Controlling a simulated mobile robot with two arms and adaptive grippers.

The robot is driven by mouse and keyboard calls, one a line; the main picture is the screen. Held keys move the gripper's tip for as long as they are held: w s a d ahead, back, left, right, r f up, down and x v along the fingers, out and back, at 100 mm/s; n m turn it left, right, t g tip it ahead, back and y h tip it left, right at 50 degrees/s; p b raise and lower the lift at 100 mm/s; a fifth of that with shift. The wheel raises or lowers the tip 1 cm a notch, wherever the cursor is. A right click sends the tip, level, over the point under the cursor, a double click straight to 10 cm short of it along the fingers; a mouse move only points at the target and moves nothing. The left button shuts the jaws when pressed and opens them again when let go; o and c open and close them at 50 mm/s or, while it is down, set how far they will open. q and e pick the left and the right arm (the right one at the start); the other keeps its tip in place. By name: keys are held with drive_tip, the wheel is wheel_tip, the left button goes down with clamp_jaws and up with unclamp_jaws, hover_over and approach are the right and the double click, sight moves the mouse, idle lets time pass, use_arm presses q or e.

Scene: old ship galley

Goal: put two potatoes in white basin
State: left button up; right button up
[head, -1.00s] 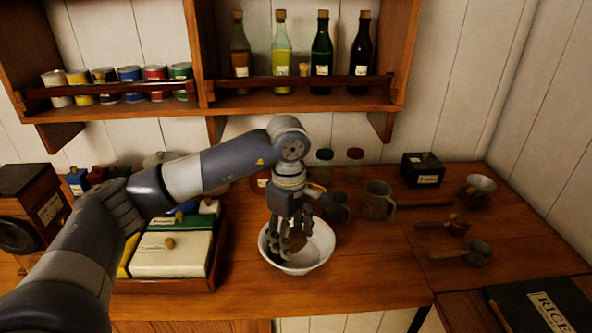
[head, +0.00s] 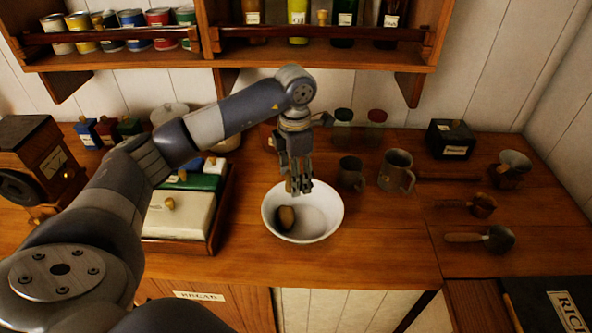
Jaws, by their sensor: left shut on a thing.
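The white basin (head: 336,222) stands on the wooden counter near its front edge. One brown potato (head: 285,217) lies in the left part of the basin. My left gripper (head: 297,188) points down over the back part of the basin, its fingertips close to rim height. It is shut on a small brown thing (head: 289,185), which looks like a potato and is mostly hidden by the fingers. My right gripper is not in view.
A dark mug (head: 351,174) and a grey mug (head: 397,171) stand right of the gripper. A crate (head: 217,232) with a cream box is left of the basin. Scoops (head: 492,238) lie at right. A shelf (head: 330,57) with bottles hangs above.

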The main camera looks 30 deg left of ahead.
use_arm(q)
drive_tip(key=shift+w+f+b, duration=0.1)
drive_tip(key=shift+f+b, duration=0.5)
drive_tip(key=shift+f, duration=0.9)
drive_tip(key=o, duration=1.2)
drive_tip(key=shift+r, duration=0.1)
wheel_tip(320, 180, up, 12)
drive_tip(key=shift+f, duration=0.1)
